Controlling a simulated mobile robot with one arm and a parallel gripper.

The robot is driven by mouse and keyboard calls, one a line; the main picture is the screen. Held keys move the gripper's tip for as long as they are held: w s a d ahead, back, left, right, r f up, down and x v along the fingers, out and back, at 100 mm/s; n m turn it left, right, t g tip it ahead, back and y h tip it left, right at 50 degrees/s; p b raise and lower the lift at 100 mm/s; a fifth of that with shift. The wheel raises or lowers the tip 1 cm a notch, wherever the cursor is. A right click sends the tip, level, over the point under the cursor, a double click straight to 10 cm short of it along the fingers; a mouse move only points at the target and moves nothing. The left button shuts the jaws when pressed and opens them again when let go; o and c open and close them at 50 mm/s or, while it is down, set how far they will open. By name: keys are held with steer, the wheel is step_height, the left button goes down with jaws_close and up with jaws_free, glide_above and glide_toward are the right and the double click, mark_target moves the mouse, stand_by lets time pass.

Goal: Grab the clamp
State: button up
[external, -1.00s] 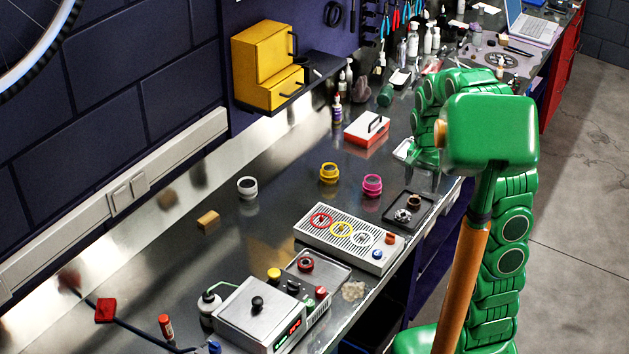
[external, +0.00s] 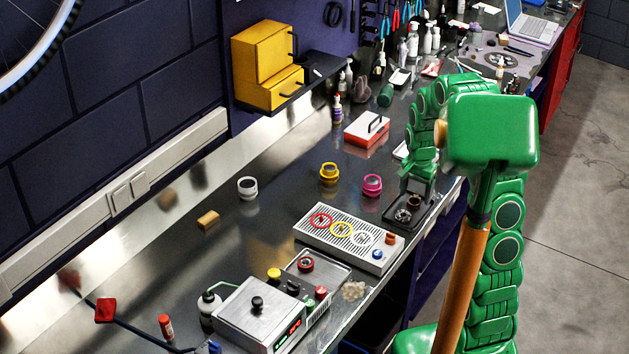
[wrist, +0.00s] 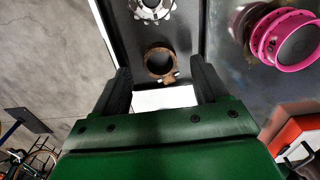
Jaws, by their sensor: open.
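The clamp is a brown ring (wrist: 158,62) with a small screw lug, lying in a black tray (wrist: 115,28). In the wrist view it sits just ahead of and between my fingertips. In the external view the clamp (external: 414,203) shows as a small brown ring in the tray (external: 421,222), partly hidden by my gripper. My gripper (wrist: 159,76) is open with nothing held. In the external view my gripper (external: 416,190) hangs pointing down above the tray's far part. I cannot tell its exact height over the clamp.
A silver toothed sprocket (wrist: 152,8) shares the tray. A pink ring (external: 372,185) and yellow ring (external: 329,173) stand to the left. A red-and-white box (external: 367,129) stands farther back. A grey slotted panel (external: 345,238) lies nearer, and the bench edge is on the right.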

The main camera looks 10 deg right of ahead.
step_height(320, 180, down, 2)
steer(key=shift+f, duration=0.1)
steer(key=shift+c, duration=0.2)
steer(key=c, duration=1.1)
